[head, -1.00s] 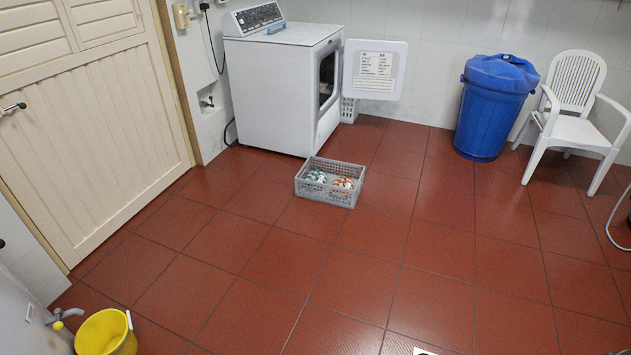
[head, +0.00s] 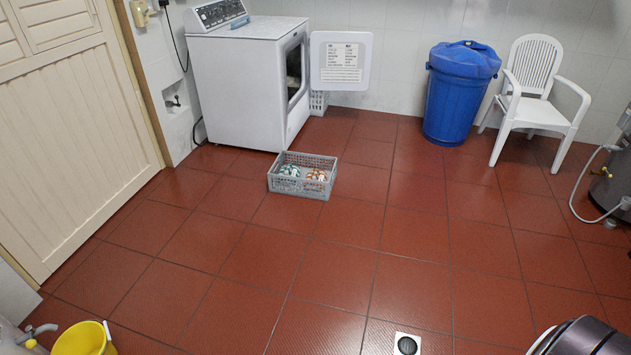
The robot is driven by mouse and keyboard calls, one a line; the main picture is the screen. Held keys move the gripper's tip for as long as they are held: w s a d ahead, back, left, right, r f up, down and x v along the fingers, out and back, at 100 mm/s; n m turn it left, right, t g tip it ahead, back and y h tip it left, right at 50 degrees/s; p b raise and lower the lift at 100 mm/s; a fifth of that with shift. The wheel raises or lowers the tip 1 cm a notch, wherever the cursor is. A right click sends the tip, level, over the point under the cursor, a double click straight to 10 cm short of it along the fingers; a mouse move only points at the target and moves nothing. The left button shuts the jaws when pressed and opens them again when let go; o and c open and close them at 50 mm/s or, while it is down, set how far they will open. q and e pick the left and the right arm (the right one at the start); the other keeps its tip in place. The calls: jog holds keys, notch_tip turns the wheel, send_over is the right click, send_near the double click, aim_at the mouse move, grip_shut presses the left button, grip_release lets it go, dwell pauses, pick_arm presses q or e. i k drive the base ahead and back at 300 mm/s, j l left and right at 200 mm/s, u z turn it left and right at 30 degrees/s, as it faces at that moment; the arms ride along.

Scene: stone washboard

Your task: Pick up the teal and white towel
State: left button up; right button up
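A teal and white towel (head: 289,171) lies bundled in the left part of a grey plastic basket (head: 297,194) on the floor. An orange and white bundled towel (head: 316,175) lies beside it in the right part. The basket walls hide the lower parts of both. The basket stands in front of the white dryer. Neither of my grippers is in view.
The dryer (head: 240,95) has its door (head: 341,62) open to the right. A blue bin (head: 458,100) and a white chair (head: 540,90) stand at the back right. A yellow bucket (head: 84,340) is at the bottom left. The tiled floor before the basket is clear.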

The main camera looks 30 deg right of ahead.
aim_at(292, 171)
jog(key=i+l+z, duration=0.3)
jog(key=i, duration=0.25)
jog(key=i+l+z, duration=0.3)
jog(key=i, duration=0.3)
jog(key=i+z, duration=0.3)
jog(key=i, duration=0.3)
